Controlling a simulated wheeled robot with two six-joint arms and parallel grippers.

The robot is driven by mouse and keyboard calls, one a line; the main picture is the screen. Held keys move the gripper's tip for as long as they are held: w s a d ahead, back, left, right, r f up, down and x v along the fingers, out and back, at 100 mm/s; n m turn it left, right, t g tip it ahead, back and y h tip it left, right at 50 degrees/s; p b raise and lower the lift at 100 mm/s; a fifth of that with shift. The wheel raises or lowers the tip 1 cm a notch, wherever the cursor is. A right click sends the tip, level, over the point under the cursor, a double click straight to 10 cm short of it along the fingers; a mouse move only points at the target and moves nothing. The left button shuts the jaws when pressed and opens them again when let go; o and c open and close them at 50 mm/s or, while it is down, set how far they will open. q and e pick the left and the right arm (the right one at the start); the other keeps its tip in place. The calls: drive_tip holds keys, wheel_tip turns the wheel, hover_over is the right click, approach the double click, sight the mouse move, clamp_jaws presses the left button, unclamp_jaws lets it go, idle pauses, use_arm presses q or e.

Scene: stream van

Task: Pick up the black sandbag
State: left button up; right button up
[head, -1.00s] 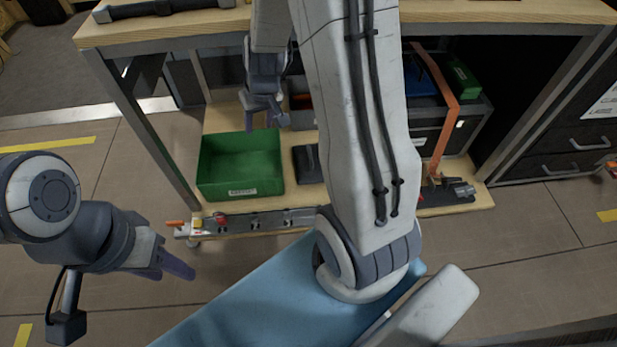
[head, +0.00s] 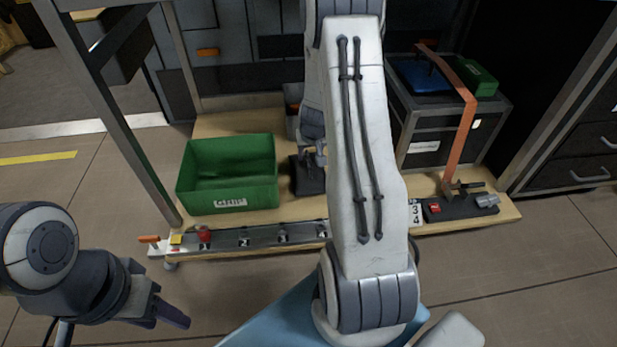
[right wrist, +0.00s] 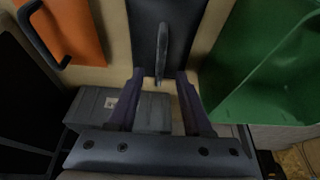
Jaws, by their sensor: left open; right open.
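The black sandbag (head: 306,178) lies on the low wooden shelf, just right of the green bin. My right arm hides part of it in the head view. In the right wrist view the sandbag (right wrist: 172,22) is at the top, with its upright handle loop (right wrist: 162,52) toward me. My right gripper (right wrist: 160,74) is open, with one finger on each side of the handle's lower end. I cannot tell whether either finger touches it. My left gripper (head: 172,316) is open and empty, low at the left and away from the shelf.
The green bin (head: 228,202) stands close left of the sandbag. A dark case (head: 440,138) with an orange strap is to the right. A tool rail (head: 262,236) runs along the shelf's front edge. An orange item (right wrist: 75,28) with a black handle shows in the right wrist view.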

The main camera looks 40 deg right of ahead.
sight(309, 159)
drive_tip(key=b+x, duration=0.2)
drive_tip(key=x, duration=0.3)
drive_tip(key=shift+f, duration=0.1)
clamp_jaws()
idle(1.2)
drive_tip(key=shift+w+d, duration=0.1)
